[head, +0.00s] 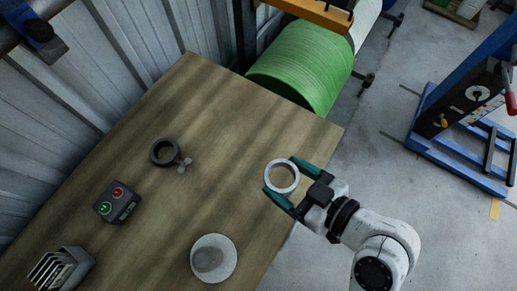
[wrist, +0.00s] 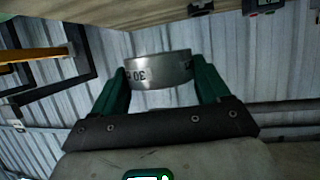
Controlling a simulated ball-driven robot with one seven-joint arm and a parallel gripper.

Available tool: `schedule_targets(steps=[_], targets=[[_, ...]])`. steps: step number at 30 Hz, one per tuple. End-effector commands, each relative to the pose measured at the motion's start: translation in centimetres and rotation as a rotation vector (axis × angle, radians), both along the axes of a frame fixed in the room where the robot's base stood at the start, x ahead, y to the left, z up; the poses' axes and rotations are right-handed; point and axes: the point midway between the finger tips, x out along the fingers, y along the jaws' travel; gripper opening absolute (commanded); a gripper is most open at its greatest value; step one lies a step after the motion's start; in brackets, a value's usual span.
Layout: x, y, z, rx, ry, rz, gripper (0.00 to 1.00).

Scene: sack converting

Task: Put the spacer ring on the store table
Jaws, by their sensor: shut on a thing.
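The spacer ring (head: 269,184) is a light grey ring, held between the green fingers of my gripper (head: 280,181) in the head view. In the wrist view the ring (wrist: 160,72) shows as a metal band marked "30", clasped on both sides by the fingers of my gripper (wrist: 160,88). In the head view the ring appears over the right part of a wooden table (head: 215,130). I cannot tell from the frames whether it touches the top or hangs above it. Whether this is the store table is not marked.
On the table are a dark clamp collar (head: 155,153), a button box (head: 118,205), a slotted grey holder (head: 60,270) and a round pale disc (head: 228,262). A green roll (head: 300,65) stands behind the table's far edge. A blue-framed stand (head: 440,140) is on the floor at right.

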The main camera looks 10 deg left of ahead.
Motion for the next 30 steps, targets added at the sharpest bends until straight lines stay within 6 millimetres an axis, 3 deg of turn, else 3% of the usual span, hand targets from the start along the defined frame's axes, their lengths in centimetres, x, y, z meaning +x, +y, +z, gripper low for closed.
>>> schedule_targets(steps=[5, 10, 19, 22, 30], targets=[[-2.3, 1.5, 1.6, 0.0, -0.003, 0.136, 0.27], [-1.9, 1.8, 1.0, 0.0, -0.003, 0.167, 0.27], [2.0, 1.4, -0.9, -0.002, -0.005, 0.162, 0.27], [4.2, 1.3, -1.1, -0.001, 0.002, 0.162, 0.27], [8.8, 1.0, -5.2, -0.001, 0.005, 0.162, 0.27]])
